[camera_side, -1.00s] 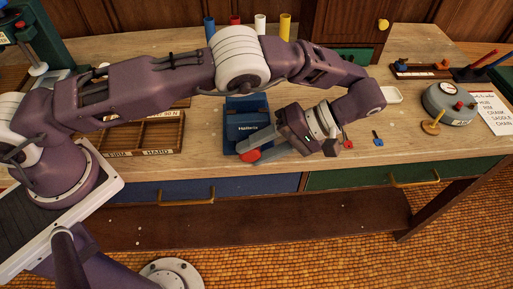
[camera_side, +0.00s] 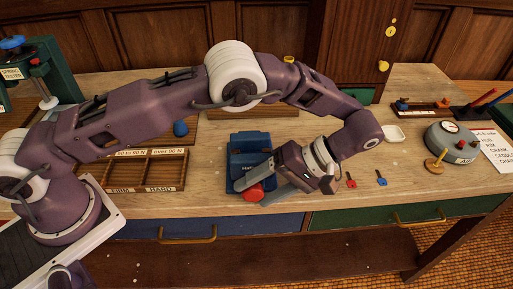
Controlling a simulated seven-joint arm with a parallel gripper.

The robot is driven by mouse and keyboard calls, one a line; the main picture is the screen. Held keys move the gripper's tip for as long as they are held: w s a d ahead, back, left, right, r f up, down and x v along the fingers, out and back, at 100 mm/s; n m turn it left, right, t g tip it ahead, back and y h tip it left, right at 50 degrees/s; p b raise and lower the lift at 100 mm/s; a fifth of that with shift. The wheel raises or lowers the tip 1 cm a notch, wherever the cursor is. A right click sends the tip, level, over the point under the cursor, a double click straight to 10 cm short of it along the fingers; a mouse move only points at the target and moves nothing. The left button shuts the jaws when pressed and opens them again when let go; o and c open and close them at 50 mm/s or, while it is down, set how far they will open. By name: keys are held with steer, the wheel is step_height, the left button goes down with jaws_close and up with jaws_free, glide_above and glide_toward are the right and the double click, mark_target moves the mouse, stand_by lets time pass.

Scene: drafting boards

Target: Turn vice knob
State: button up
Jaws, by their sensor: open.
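The blue vice (camera_side: 248,146) stands on the wooden bench near its front edge, partly covered by my gripper. Its red knob (camera_side: 253,194) faces the front of the bench. My gripper (camera_side: 254,191) is open and reaches in from the right, with its fingers around or close beside the knob. I cannot tell whether the fingers touch it.
A compartment tray (camera_side: 150,187) with printed labels lies left of the vice. Small red (camera_side: 351,182) and blue (camera_side: 381,179) pieces lie to the right. A round grey device (camera_side: 452,142) and a white dish (camera_side: 396,132) stand farther right.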

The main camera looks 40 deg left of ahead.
mark_target(255, 186)
steer(key=t+h, duration=0.3)
steer(key=shift+s+a+r, duration=0.25)
steer(key=shift+a+r, duration=0.05)
steer(key=shift+r, duration=0.1)
steer(key=t+h, duration=0.3)
steer(key=shift+s+a, duration=0.2)
steer(key=shift+a, duration=0.05)
step_height(255, 186, up, 16)
steer(key=m, duration=0.1)
steer(key=shift+w+m+t+h, duration=0.2)
steer(key=shift+m+t+h, duration=0.1)
steer(key=shift+d, duration=0.1)
